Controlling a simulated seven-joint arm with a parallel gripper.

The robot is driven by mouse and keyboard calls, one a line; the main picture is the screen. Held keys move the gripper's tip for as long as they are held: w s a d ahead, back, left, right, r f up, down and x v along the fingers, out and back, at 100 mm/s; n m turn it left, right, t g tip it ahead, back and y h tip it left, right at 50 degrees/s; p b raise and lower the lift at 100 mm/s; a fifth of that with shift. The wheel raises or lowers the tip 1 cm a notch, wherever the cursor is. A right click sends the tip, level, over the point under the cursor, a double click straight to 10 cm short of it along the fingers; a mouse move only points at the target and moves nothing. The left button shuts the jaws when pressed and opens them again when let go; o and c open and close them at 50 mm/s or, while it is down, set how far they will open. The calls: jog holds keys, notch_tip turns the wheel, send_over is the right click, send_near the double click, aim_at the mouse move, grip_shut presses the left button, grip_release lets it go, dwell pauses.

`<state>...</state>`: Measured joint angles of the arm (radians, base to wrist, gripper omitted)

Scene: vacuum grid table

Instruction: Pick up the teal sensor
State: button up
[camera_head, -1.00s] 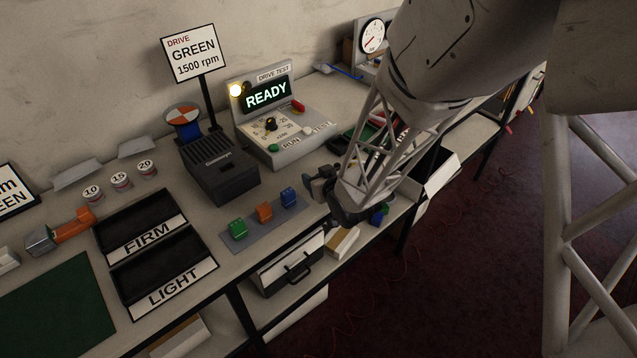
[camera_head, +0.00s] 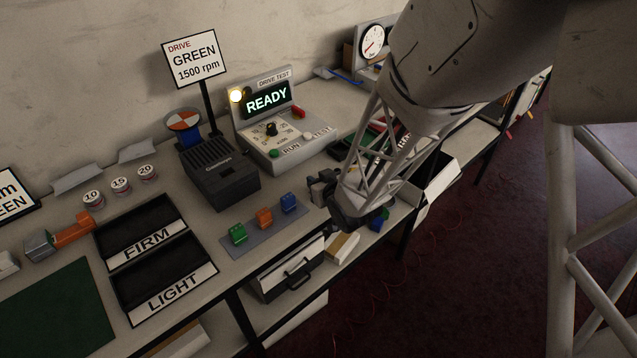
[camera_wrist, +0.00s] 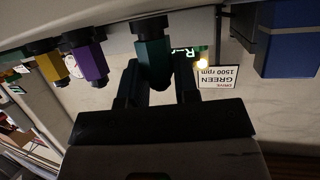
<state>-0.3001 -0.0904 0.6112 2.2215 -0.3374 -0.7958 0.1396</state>
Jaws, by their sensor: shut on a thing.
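The teal sensor (camera_wrist: 152,62) is at the centre of the wrist view, with a dark collar at one end. My gripper (camera_wrist: 158,68) has one finger on each side of it and is shut on it. A purple sensor (camera_wrist: 90,64) and a yellow sensor (camera_wrist: 51,67) stand in a row to its left in the picture. In the head view my gripper (camera_head: 324,188) is at the table's front edge, right of the colored blocks; I cannot make out the teal sensor there.
Green (camera_head: 238,233), orange (camera_head: 264,217) and blue (camera_head: 289,202) blocks sit on a grey strip left of my gripper. The drive test box (camera_head: 290,132) reading READY stands behind.

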jog(key=shift+r, duration=1.45)
jog(key=shift+s+d+r, duration=0.1)
jog(key=shift+s+r, duration=0.15)
jog(key=shift+s, duration=0.05)
jog(key=s+d+r, duration=0.1)
jog(key=s+d, duration=0.4)
jog(key=s, duration=0.9)
jog(key=shift+s+d+r, duration=0.15)
jog(key=shift+s+d, duration=0.05)
jog(key=shift+s, duration=0.05)
jog(key=shift+w, duration=0.1)
